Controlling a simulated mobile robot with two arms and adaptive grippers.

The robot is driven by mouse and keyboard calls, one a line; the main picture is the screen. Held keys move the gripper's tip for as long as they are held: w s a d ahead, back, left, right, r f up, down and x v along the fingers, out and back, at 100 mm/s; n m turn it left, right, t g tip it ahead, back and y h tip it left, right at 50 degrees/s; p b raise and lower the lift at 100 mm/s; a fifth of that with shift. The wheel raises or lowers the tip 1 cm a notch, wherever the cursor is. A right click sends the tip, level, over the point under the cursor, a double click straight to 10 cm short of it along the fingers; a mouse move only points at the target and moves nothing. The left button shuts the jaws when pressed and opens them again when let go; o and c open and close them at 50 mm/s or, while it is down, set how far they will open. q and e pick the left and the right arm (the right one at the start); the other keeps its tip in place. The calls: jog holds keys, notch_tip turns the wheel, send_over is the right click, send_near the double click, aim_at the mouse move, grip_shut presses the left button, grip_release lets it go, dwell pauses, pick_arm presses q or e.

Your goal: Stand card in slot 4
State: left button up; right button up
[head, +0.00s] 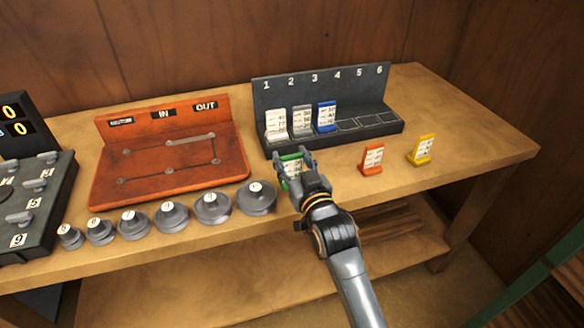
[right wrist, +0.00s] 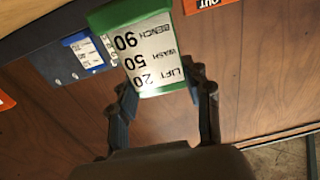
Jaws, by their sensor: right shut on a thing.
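The dark rack (head: 325,150) stands on the bench with numbered slots 1 to 6. Slot 1 holds a white card (head: 277,124), slot 2 a grey card (head: 302,121) and slot 3 a blue card (head: 326,117). Slots 4 (head: 346,126), 5 and 6 look empty. My right gripper (head: 293,166) is shut on a green card (right wrist: 155,50), in front of the rack's left part. The card's face reads LIFT 20, WASH 50, BENCH 90 in the right wrist view. My left gripper does not show.
An orange card (head: 371,159) and a yellow card (head: 420,149) stand on the bench to the right of my gripper. Several grey round weights (head: 213,207) line the bench's front left. An orange board (head: 170,160) marked IN and OUT lies left of the rack.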

aim_at(293, 172)
jog(key=shift+w+f+p, duration=0.2)
jog(key=shift+f+p, duration=0.4)
jog(key=shift+f, duration=0.6)
jog(key=shift+s+f, duration=0.1)
jog(key=shift+f, duration=0.15)
jog(key=shift+f, duration=0.2)
jog(key=o, duration=1.4)
jog(key=shift+c, duration=0.2)
jog(key=shift+f+b, duration=0.15)
jog(key=shift+b, duration=0.3)
jog(key=b+v, duration=0.1)
jog(key=v, duration=1.2)
jog(key=shift+s+r, duration=0.3)
jog(key=shift+s, duration=0.1)
